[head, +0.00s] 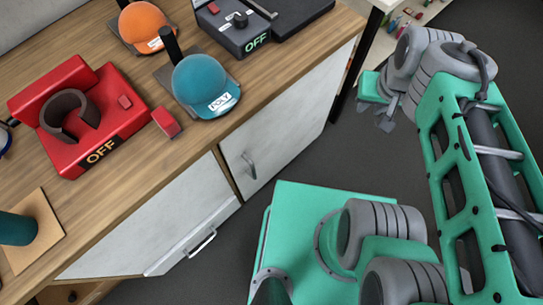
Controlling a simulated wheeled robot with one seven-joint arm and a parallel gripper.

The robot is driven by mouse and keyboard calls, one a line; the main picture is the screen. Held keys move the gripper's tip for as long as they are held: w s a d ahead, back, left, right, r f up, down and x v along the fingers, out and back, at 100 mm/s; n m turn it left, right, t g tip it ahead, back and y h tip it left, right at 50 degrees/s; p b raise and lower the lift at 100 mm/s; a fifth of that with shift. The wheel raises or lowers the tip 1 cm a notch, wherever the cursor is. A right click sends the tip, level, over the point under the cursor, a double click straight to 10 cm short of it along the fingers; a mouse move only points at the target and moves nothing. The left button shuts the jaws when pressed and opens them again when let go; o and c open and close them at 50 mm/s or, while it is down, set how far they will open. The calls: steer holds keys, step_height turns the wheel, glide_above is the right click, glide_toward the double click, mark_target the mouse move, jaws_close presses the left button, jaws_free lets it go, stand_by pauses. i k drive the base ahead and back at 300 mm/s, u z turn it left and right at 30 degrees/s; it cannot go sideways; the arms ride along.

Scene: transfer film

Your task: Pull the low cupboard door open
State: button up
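The cupboard under the wooden counter has a pale grey door (285,125) on the right with a small upright grey handle (249,165). This door looks closed. To its left is another pale front (160,220), with a lower strip carrying a silver bar handle (201,243); I cannot tell whether that strip stands out from the front. My gripper (378,112) hangs over the dark floor, right of the cupboard and well apart from both handles. Its dark fingers are small and partly hidden by the wrist, so their opening is unclear. Nothing shows between them.
On the wooden counter (120,190) stand a red machine (75,110), a teal cap (205,85), an orange cap (143,25) and a dark machine (235,25). A dark table leg (352,75) stands behind the cupboard's right end. Dark floor (320,160) before the right door is clear.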

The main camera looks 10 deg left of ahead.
mark_target(256, 152)
steer(key=z, duration=0.15)
steer(key=k, duration=0.95)
steer(key=u, duration=1.8)
steer(key=i, duration=0.5)
steer(key=u, duration=0.05)
